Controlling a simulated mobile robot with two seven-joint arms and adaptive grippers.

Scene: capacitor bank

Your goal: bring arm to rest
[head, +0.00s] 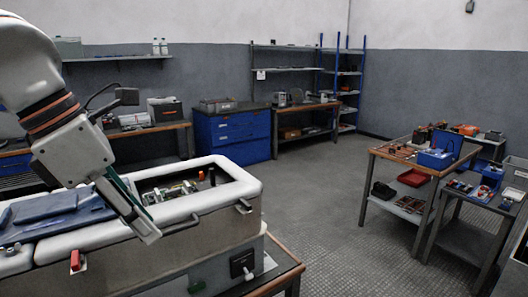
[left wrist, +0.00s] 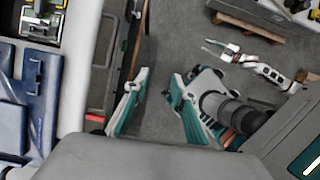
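My left arm comes in from the left in the head view. Its gripper (head: 146,220) points down and right, over the near rim of the grey capacitor bank housing (head: 140,262). In the left wrist view the gripper (left wrist: 158,92) shows two teal and white fingers standing apart with nothing between them, so it is open and empty. The housing's pale rim (left wrist: 82,70) is to the left of the fingers there. A blue folded cover (head: 60,212) lies on the housing, beside an open bay with components (head: 178,190).
A blue cabinet (head: 232,133) and benches stand along the back wall. A cart (head: 408,160) with a blue toolbox (head: 437,157) and red tray stands at the right. The floor (head: 320,215) between is clear. A red clip-like part (head: 75,261) is on the housing's near side.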

